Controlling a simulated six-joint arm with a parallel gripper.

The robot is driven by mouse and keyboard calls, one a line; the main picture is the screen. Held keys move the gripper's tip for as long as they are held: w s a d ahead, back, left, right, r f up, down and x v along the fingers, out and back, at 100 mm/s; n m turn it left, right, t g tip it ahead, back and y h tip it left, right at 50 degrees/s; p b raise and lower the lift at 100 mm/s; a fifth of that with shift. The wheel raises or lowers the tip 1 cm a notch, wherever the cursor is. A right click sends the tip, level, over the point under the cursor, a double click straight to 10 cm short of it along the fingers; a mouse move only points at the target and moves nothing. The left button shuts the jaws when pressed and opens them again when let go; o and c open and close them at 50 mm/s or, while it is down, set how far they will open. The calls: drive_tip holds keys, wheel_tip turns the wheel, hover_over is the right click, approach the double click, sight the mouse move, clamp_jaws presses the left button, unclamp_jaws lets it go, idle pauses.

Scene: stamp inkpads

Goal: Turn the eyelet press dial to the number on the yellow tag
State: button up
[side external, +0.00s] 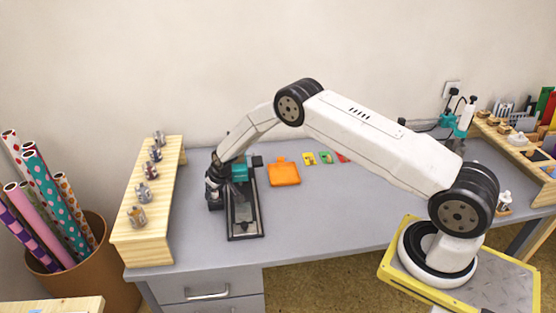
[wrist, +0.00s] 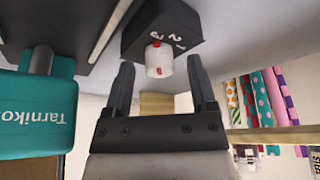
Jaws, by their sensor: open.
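The eyelet press (side external: 244,222) stands on the grey desk at centre left, with a black base and a teal body, which also shows in the wrist view (wrist: 38,115). Its dial (wrist: 158,64) is a white knob with red marks, set on a black block (wrist: 165,24) with white numbers, partly legible and tilted. My gripper (wrist: 160,76) is open, one finger on each side of the dial; contact cannot be told. In the side view my gripper (side external: 213,190) is at the press's left side. The yellow tag (side external: 309,158) lies behind; its number is too small to read.
An orange piece (side external: 284,174) lies right of the press, near a green tag (side external: 326,157) and a red tag (side external: 342,157). A wooden rack (side external: 145,240) with several small metal items stands left. The desk's front middle is clear.

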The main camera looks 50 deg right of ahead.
drive_tip(key=v, duration=0.7)
drive_tip(key=shift+s+r, duration=0.2)
drive_tip(key=shift+r, duration=0.1)
drive_tip(key=shift+r, duration=0.1)
idle(0.4)
drive_tip(key=s+a+r, duration=0.2)
drive_tip(key=s+r, duration=0.9)
drive_tip(key=s, duration=0.2)
drive_tip(key=s+a+r+g, duration=0.1)
drive_tip(key=s, duration=0.8)
drive_tip(key=s+r, duration=0.2)
drive_tip(key=s, duration=0.7)
drive_tip(key=shift+s+a+r+g, duration=0.25)
drive_tip(key=shift+a+g, duration=0.1)
drive_tip(key=shift+g, duration=0.05)
